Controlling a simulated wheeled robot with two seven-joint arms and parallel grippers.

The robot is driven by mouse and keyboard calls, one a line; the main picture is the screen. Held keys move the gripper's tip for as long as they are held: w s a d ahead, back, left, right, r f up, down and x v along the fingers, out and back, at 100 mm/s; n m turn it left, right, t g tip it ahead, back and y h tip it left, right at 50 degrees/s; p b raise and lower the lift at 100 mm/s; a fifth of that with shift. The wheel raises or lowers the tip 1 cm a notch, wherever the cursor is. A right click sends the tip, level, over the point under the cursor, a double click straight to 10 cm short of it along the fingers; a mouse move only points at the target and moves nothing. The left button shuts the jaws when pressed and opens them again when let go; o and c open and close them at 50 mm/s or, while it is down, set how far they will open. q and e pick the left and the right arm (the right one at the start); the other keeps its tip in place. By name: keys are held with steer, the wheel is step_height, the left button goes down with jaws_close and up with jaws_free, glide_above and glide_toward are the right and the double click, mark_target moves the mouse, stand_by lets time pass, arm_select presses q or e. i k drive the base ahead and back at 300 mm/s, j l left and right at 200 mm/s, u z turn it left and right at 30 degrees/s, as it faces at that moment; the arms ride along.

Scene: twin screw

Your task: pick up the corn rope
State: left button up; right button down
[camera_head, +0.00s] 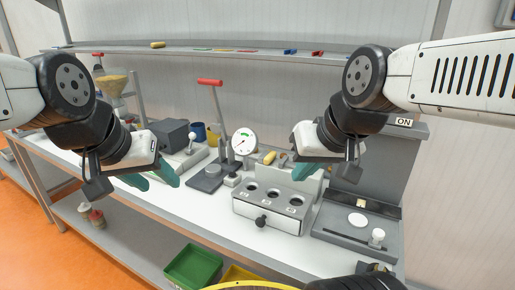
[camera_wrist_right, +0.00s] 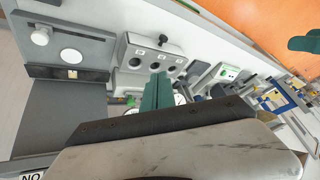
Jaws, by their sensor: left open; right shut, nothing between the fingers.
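I cannot clearly make out a corn rope in either view. A small yellow piece (camera_head: 269,157) lies behind the grey three-hole box, and another yellow piece (camera_head: 158,44) lies on the upper shelf; both are too small to identify. My left gripper (camera_head: 153,176) is open and empty above the left part of the table. My right gripper (camera_head: 305,172) is shut and empty above the area behind the three-hole box. Its teal fingers (camera_wrist_right: 157,94) are together in the right wrist view.
The three-hole box (camera_head: 270,206) stands at the white table's front. A dial gauge (camera_head: 244,142) and a red-handled lever press (camera_head: 210,178) stand to its left. A grey machine (camera_head: 360,220) stands to its right. Green (camera_head: 193,266) and yellow bins sit below the table.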

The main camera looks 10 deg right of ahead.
mark_target(271, 156)
steer(key=i+j+z, duration=0.1)
steer(key=j, duration=0.25)
steer(key=i+j, duration=0.2)
steer(key=j, duration=0.2)
steer(key=i+j+z, duration=0.15)
steer(key=j, duration=0.2)
